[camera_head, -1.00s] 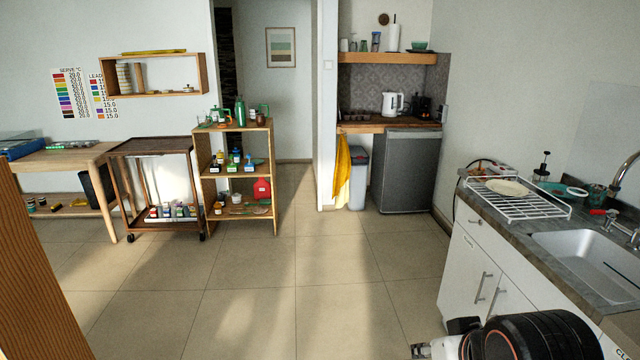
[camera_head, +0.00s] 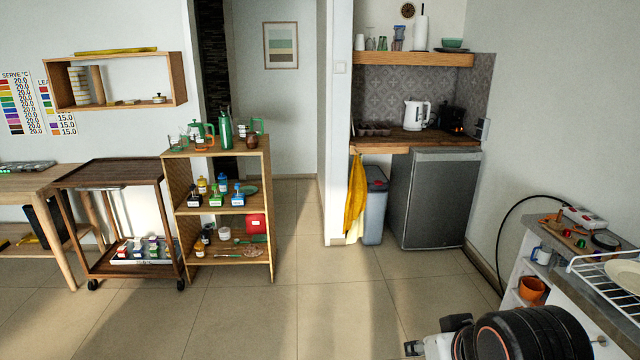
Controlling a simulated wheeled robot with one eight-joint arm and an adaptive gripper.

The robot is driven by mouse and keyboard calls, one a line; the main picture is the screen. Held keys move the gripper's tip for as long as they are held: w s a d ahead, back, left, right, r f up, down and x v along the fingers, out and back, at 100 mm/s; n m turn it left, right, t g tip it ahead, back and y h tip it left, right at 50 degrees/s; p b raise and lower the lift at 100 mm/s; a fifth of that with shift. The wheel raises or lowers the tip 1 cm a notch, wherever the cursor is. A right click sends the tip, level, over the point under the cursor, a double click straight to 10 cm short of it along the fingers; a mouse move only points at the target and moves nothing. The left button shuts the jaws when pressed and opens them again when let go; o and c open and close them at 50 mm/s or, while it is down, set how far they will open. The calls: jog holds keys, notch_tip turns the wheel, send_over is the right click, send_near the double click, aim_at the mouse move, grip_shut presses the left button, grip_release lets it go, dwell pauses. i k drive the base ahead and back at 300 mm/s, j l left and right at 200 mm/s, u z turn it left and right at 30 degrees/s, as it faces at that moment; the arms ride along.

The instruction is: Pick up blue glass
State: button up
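A bluish glass (camera_head: 398,38) stands on the wooden wall shelf (camera_head: 412,59) in the kitchen nook, right of centre at the far end of the room. It is small in the picture. Clear and greenish glasses (camera_head: 376,44) stand to its left, and a white paper roll on a holder (camera_head: 421,30) stands to its right. Part of my own arm shows at the bottom right, far from the glass. I cannot make out my gripper's fingers.
Below the shelf, a wooden counter (camera_head: 400,140) holds a white kettle (camera_head: 417,114) and a coffee maker. A grey fridge (camera_head: 437,200) and a bin (camera_head: 374,205) stand beneath. A shelf unit (camera_head: 222,210) and cart (camera_head: 110,172) stand left. The middle floor is clear.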

aim_at(399, 30)
jog(key=i+z, duration=0.1)
jog(key=i, duration=0.9)
jog(key=i+j+z, duration=0.15)
jog(key=i, duration=0.9)
jog(key=i+l+z, duration=0.1)
jog(key=i+z, duration=0.15)
jog(key=i, duration=0.45)
jog(key=i+z, duration=0.25)
jog(key=i, duration=0.5)
jog(key=i+j+z, duration=0.25)
jog(key=i, duration=0.45)
jog(key=l, duration=0.1)
